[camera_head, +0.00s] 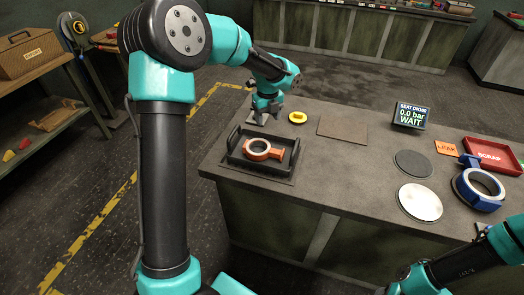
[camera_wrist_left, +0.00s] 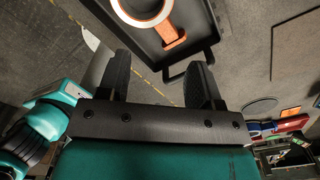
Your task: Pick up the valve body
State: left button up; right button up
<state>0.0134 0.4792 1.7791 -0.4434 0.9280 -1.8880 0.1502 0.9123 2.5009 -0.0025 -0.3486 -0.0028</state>
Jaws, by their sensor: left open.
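An orange valve body (camera_head: 276,154), a ring with a pale inner lining and a short stub, lies flat in a black handled tray (camera_head: 262,171) at the near left of the bench. In the left wrist view the orange valve body (camera_wrist_left: 174,34) shows at the top, partly cut off, inside the tray (camera_wrist_left: 208,42). My left gripper (camera_head: 265,117) is open and empty, above the bench just behind the tray. Its two fingers (camera_wrist_left: 160,72) show apart in the wrist view, with nothing between them. Part of my right arm shows at lower right, but its gripper is out of view.
A blue valve (camera_head: 464,191) is at the right, near a red SCRAP tray (camera_head: 507,153), an orange LEAK card (camera_head: 446,148) and two round plates (camera_head: 420,202). A display (camera_head: 411,116) reads WAIT.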

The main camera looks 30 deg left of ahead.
pick_arm(q)
send_over(267, 145)
jog(key=f, duration=0.9)
jog(key=shift+s+d+f, duration=0.2)
jog(key=shift+s+f, duration=0.1)
jog(key=shift+f, duration=0.1)
jog(key=shift+f, duration=0.1)
jog(key=shift+w+f, duration=0.2)
jog(key=shift+f, duration=2.3)
grip_shut()
